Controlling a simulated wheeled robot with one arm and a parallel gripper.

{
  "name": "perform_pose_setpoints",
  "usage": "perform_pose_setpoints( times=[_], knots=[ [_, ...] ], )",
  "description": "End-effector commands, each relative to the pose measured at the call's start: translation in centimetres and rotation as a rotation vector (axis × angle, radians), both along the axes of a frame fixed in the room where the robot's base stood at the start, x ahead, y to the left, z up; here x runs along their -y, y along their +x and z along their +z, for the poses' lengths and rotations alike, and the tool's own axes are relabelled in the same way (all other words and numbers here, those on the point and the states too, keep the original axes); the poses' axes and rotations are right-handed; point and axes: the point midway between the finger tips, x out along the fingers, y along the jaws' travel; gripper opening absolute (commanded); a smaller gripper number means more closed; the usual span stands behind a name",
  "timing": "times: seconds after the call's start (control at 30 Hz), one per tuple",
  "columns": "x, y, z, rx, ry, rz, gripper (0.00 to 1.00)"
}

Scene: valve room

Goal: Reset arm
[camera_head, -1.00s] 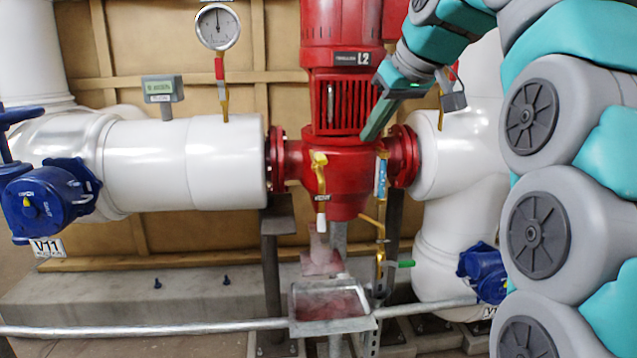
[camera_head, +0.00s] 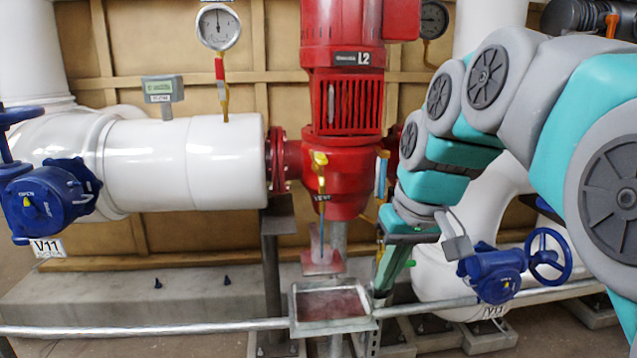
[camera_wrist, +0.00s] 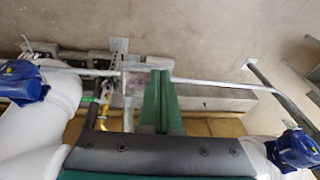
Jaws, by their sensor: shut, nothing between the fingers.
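My gripper (camera_head: 382,285) points down at the right of the red pump marked L2 (camera_head: 338,170), in front of the pipework. Its green fingers are together and empty. In the wrist view my gripper (camera_wrist: 158,75) also shows with both fingers side by side and nothing between them. My teal and grey arm comes in from the right and hides part of the pump's right flange and the white pipe there.
A metal drip tray (camera_head: 330,305) and a horizontal rail (camera_head: 150,329) lie low, close to the fingers. A blue valve (camera_head: 500,272) with a handwheel is at the right, another blue valve (camera_head: 45,200) at the left. A gauge (camera_head: 218,28) stands above the white pipe (camera_head: 190,165).

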Motion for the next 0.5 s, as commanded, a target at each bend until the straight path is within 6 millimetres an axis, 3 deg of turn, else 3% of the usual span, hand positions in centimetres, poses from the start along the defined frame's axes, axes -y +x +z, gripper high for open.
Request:
perform_pose_setpoints(
  times=[0.1, 0.5],
  knots=[
    [0.7, -4.0, -4.1, -0.081, -0.028, -0.043, 0.0],
    [3.6, -18.0, -16.5, -0.308, -0.138, -0.176, 0.0]
  ],
)
